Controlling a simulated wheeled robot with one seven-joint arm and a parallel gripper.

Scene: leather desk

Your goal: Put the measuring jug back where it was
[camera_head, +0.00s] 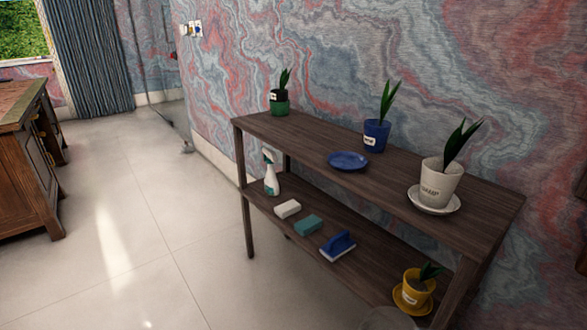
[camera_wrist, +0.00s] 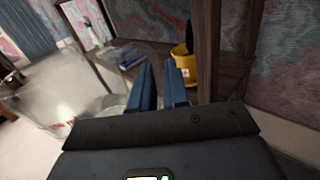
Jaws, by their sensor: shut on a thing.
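The measuring jug is clear, with red markings low on its side. In the wrist view the jug (camera_wrist: 60,98) fills the left side, next to my gripper's blue fingers. My gripper (camera_wrist: 158,70) is shut on the jug, but the exact place of contact is hard to make out. In the head view only the rounded top of the jug (camera_head: 388,319) shows, at the bottom edge in front of the shelf's near right end. My gripper is not visible in the head view.
A dark wooden two-tier shelf (camera_head: 310,137) stands along the wall. Its top holds potted plants and a blue plate (camera_head: 348,161). Floor at left is clear.

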